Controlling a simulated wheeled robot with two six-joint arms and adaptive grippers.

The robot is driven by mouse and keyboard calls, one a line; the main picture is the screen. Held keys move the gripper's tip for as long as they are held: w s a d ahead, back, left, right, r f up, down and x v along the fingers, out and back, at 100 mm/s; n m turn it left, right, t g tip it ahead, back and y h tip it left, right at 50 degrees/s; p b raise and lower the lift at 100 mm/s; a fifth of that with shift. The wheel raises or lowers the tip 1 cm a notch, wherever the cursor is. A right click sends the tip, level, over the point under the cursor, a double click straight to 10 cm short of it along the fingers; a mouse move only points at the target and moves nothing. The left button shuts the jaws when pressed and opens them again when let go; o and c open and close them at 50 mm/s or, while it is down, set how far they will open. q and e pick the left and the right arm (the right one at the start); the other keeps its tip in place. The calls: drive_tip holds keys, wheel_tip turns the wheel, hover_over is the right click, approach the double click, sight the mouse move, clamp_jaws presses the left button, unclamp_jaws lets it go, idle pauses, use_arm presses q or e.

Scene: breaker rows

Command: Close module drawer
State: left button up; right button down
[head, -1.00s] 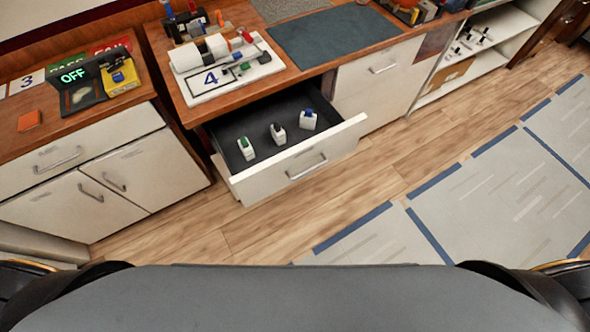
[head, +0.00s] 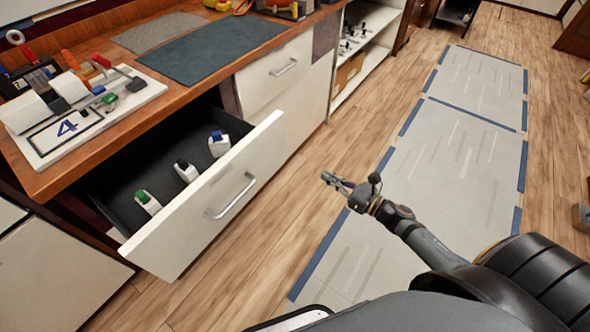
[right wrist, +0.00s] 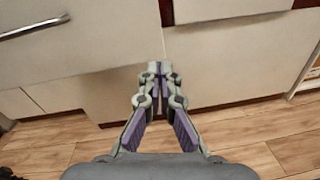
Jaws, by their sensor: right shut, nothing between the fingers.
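The module drawer (head: 180,229) stands pulled open from the wooden-topped cabinet at the left of the head view. Its white front carries a metal bar handle (head: 232,196). Inside on the dark floor stand three white modules, with a green (head: 147,202), a black (head: 186,171) and a blue (head: 219,144) top part. My right gripper (head: 328,178) is to the right of the drawer front, apart from it, over the floor. In the right wrist view its fingers (right wrist: 160,68) are together and empty, facing white cabinet fronts. My left gripper is not in view.
A white board marked 4 (head: 128,107) with breaker parts lies on the counter above the drawer. A dark mat (head: 215,45) lies beyond it. A closed drawer handle (head: 284,67) and open shelves (head: 372,30) are farther along. The floor (head: 290,215) between gripper and drawer is clear.

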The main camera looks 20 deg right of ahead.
drive_tip(key=a+n+y, duration=0.1)
drive_tip(key=n, duration=0.1)
drive_tip(key=n+p, duration=0.1)
drive_tip(key=p, duration=0.1)
approach(279, 152)
drive_tip(key=shift+y, duration=0.3)
drive_tip(key=x, duration=0.5)
drive_tip(key=shift+w+a+r, duration=0.15)
drive_tip(key=shift+w+r, duration=0.05)
drive_tip(key=shift+w, duration=0.15)
drive_tip(key=shift+w+a+f, duration=0.1)
drive_tip(key=shift+w+a, duration=0.25)
drive_tip(key=shift+w, duration=0.1)
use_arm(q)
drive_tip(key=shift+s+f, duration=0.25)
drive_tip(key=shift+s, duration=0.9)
